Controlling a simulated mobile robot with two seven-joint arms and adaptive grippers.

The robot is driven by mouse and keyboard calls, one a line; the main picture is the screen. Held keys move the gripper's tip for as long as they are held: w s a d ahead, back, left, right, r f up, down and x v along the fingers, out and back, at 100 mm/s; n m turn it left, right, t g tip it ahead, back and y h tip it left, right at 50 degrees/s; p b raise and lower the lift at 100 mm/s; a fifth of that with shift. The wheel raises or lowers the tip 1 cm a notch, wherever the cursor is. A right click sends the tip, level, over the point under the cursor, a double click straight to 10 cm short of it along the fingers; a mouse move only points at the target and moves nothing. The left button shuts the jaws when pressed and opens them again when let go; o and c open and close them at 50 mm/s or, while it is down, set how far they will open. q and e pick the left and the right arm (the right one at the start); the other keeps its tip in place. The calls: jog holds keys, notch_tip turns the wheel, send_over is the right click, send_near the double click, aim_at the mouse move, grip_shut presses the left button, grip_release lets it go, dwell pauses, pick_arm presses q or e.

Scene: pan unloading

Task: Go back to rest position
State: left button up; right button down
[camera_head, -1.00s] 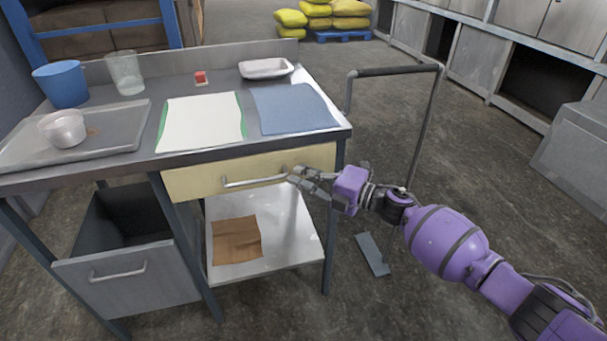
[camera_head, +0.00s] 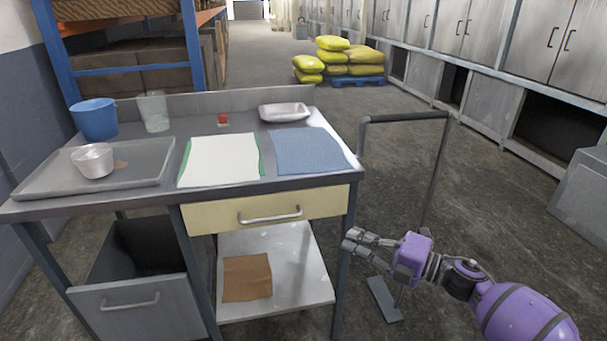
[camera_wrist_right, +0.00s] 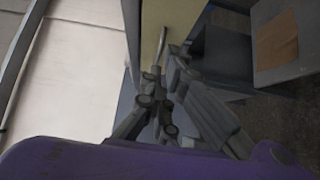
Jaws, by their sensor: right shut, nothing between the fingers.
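My right gripper (camera_head: 352,241) is shut and empty, in front of the table's right front leg in the head view. It is below and to the right of the cream drawer (camera_head: 227,214), apart from the drawer's metal handle (camera_head: 270,217). The drawer looks shut. In the right wrist view the fingers (camera_wrist_right: 168,62) are close together with nothing held, and the drawer handle shows beyond them. My left gripper is not in view.
The worktable (camera_head: 330,183) holds a tray (camera_head: 140,175) with a metal cup, a blue bucket (camera_head: 95,119), a glass, a white dish (camera_head: 284,112) and cloths. A lower grey drawer (camera_head: 135,306) stands open. A trolley frame (camera_head: 437,170) stands right.

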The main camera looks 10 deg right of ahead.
jog(key=s+a+f+m+h, duration=0.2)
jog(key=s+f+m+h, duration=0.8)
jog(key=s+f+m, duration=0.95)
jog(key=s+a+f+m+g+h, duration=0.1)
jog(key=s+f+m+g+h, duration=0.2)
jog(key=s, duration=1.2)
jog(key=s+a+f+m+g, duration=0.15)
jog(key=s+f+m, duration=0.35)
jog(key=s, duration=1)
pick_arm(q)
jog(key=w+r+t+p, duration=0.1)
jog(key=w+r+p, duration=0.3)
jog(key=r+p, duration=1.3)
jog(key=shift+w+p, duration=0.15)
jog(key=shift+p, duration=0.5)
pick_arm(e)
jog(key=w+r, duration=0.2)
jog(key=r, duration=0.6)
jog(key=w+d+r, duration=0.1)
jog(key=w+r, duration=0.2)
jog(key=r, duration=0.5)
jog(key=shift+r+t, duration=0.35)
jog(key=shift+t, duration=0.1)
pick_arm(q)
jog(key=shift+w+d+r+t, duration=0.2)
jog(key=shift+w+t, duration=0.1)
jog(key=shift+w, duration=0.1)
pick_arm(e)
jog(key=shift+n, duration=0.25)
